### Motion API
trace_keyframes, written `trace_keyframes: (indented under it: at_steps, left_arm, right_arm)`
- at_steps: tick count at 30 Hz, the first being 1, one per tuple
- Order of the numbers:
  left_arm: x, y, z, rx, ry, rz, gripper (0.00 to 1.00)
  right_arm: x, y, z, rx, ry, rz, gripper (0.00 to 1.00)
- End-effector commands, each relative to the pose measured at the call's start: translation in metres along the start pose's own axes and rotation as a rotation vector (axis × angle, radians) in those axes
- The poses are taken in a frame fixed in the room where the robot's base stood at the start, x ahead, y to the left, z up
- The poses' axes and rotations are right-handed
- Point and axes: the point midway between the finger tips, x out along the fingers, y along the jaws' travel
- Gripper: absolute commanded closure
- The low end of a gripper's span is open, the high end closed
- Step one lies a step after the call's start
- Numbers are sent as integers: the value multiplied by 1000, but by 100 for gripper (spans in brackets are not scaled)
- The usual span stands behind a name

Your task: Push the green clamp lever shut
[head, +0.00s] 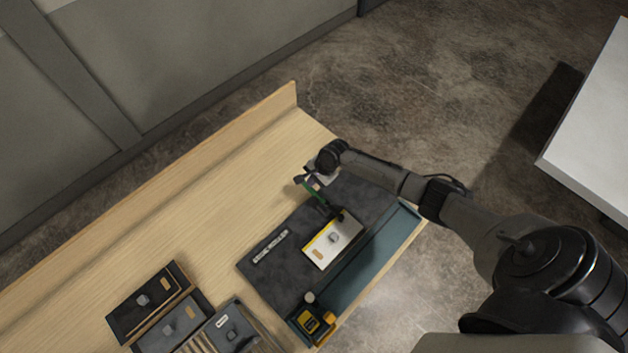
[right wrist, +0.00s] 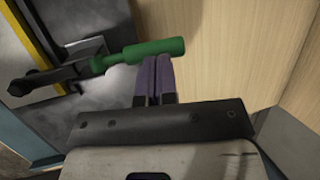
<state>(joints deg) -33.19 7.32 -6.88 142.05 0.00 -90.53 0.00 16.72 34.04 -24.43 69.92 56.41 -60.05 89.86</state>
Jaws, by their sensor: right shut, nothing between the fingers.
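The green clamp lever (head: 313,187) stands out from the far end of the white panel on the dark mat. In the right wrist view the green handle (right wrist: 143,51) lies across the tips of my right gripper (right wrist: 153,62), with its dark arm and pivot to the left. My right gripper (head: 303,179) is shut and empty, its fingertips at or very close to the handle; I cannot tell whether they touch. The white panel (head: 323,251) has a yellow edge strip, a grey knob and an orange part. My left gripper is not in view.
The dark mat (head: 262,279) lies on a wooden bench (head: 203,210) with a raised back edge. A teal tray (head: 352,276) runs along the front, with a yellow-black device (head: 312,320) at its near end. Dark modules (head: 147,300) stand at lower left. Bare wood lies left of the mat.

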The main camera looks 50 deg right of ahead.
Motion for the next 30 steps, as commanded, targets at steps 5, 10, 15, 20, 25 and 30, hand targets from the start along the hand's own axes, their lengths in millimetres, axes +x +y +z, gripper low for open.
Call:
trace_keyframes:
  at_steps: [5, 10, 15, 20, 25, 30]
  left_arm:
    - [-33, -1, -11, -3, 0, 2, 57]
    - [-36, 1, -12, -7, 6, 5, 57]
    - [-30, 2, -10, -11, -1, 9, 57]
    - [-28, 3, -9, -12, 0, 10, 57]
    - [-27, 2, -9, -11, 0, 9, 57]
    - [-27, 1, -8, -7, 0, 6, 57]
  right_arm:
    - [-30, -6, 6, -1, -5, 0, 100]
    - [-53, -7, 3, -7, -5, -3, 100]
    - [-86, -10, 3, -7, -4, -2, 100]
    - [-109, -12, 4, -6, -6, -1, 100]
    - [-124, -13, 4, -5, -6, -1, 100]
    - [-130, -14, 4, -4, -7, -1, 100]
